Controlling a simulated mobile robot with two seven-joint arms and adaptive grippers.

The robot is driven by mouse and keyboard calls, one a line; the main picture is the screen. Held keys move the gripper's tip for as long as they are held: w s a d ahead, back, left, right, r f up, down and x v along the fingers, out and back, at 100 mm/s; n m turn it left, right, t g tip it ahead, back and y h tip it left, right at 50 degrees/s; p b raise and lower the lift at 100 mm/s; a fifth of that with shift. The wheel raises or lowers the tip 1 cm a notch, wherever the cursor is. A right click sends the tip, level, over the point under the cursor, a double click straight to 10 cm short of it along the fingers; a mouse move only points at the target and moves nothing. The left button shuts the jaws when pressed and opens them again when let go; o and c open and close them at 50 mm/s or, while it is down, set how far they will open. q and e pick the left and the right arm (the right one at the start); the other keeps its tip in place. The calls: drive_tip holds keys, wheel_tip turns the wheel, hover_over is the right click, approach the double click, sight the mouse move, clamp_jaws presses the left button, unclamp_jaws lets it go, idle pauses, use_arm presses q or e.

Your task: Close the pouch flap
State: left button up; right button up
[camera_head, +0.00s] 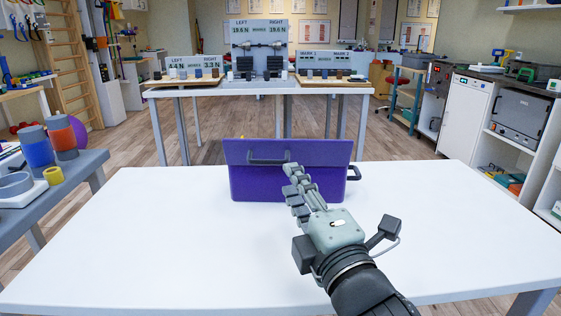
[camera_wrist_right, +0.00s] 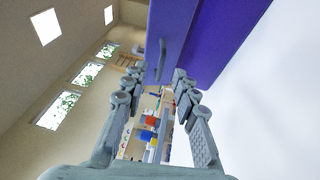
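The purple pouch (camera_head: 300,188) stands on the white table (camera_head: 180,230) near its far edge. Its flap (camera_head: 325,152) shows as a wider panel above the body, with a dark handle (camera_head: 268,161) on its face. It appears raised, though its exact angle is hard to tell. My right gripper (camera_head: 294,180) reaches toward the pouch front and overlaps it in the head view. In the right wrist view its fingers (camera_wrist_right: 157,76) are spread and empty, with the flap (camera_wrist_right: 170,25) and its handle (camera_wrist_right: 163,60) just ahead; contact is unclear. My left gripper is not in view.
A second dark handle (camera_head: 354,173) sticks out at the pouch's right side. The white table is otherwise clear. A grey side table (camera_head: 85,165) with coloured cylinders (camera_head: 62,137) stands at left. A display table (camera_head: 260,88) stands behind.

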sight(269, 163)
drive_tip(key=shift+n, duration=0.3)
drive_tip(key=x, duration=0.2)
drive_tip(key=a+x, duration=0.1)
drive_tip(key=x, duration=0.4)
drive_tip(key=shift+a+f, duration=0.2)
drive_tip(key=shift+a, duration=0.15)
clamp_jaws()
